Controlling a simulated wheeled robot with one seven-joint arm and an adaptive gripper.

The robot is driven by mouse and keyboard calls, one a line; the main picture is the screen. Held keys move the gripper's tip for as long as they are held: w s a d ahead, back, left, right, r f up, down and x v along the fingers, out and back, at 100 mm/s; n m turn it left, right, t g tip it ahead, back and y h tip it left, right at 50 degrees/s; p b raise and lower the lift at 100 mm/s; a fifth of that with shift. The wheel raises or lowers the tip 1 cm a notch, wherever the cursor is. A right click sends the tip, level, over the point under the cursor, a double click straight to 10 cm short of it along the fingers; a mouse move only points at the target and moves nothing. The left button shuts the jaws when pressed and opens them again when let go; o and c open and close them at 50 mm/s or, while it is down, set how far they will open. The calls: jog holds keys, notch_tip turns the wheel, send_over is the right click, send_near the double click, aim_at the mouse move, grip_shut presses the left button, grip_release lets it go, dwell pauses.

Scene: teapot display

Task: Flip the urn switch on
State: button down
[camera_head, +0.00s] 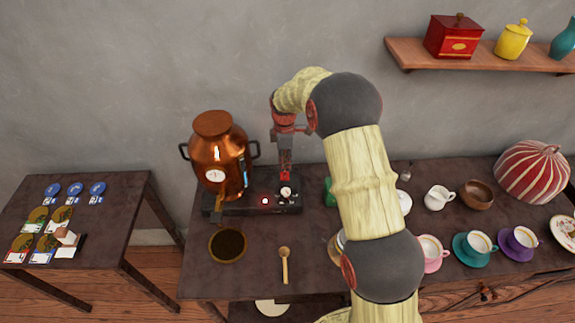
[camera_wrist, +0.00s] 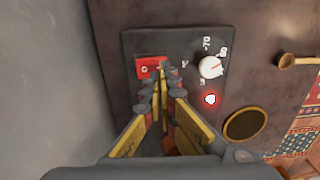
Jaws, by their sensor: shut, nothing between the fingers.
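The copper urn (camera_head: 218,150) stands upright at the left of the dark table, with a round gauge on its front. Its black base (camera_head: 235,208) carries a red switch (camera_wrist: 148,67), a white dial (camera_wrist: 210,67) and a small round lamp (camera_wrist: 210,99) with a bright centre and red glow. My gripper (camera_wrist: 161,76) is shut and empty, pointing down at the base. Its fingertips overlap the right part of the red switch in the wrist view and hide it there. I cannot tell whether they touch it, or which way the switch is tipped. The head view shows my gripper (camera_head: 286,170) just behind the dial.
A round dark-filled bowl (camera_head: 228,245) and a wooden spoon (camera_head: 284,264) lie in front of the base. Cups, a creamer (camera_head: 438,197) and a striped cloth-like dome (camera_head: 533,172) stand to the right, past my arm. The grey wall is close behind the base.

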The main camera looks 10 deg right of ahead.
aim_at(285, 180)
notch_tip(285, 180, up, 10)
jog(key=s+p, duration=0.1)
jog(key=p, duration=0.1)
jog(key=shift+s+a+r, duration=0.15)
jog(key=shift+s+r, duration=0.05)
jog(key=shift+s, duration=0.1)
jog(key=s+f+m, duration=0.1)
jog(key=s+m, duration=0.6)
jog(key=m, duration=0.1)
jog(key=s+r+m+t, duration=0.2)
jog(key=s+r, duration=0.4)
jog(key=s, duration=0.4)
jog(key=s+d+r+m+t, duration=0.1)
jog(key=s+r+m+t, duration=0.1)
jog(key=s+r, duration=0.5)
jog(key=s+d+r+m+t, duration=0.1)
jog(key=s+r+m+t, duration=0.1)
jog(key=s+r, duration=0.5)
jog(key=shift+s+d+r+m, duration=0.2)
jog(key=shift+s+m, duration=0.7)
jog(key=shift+s, duration=2.2)
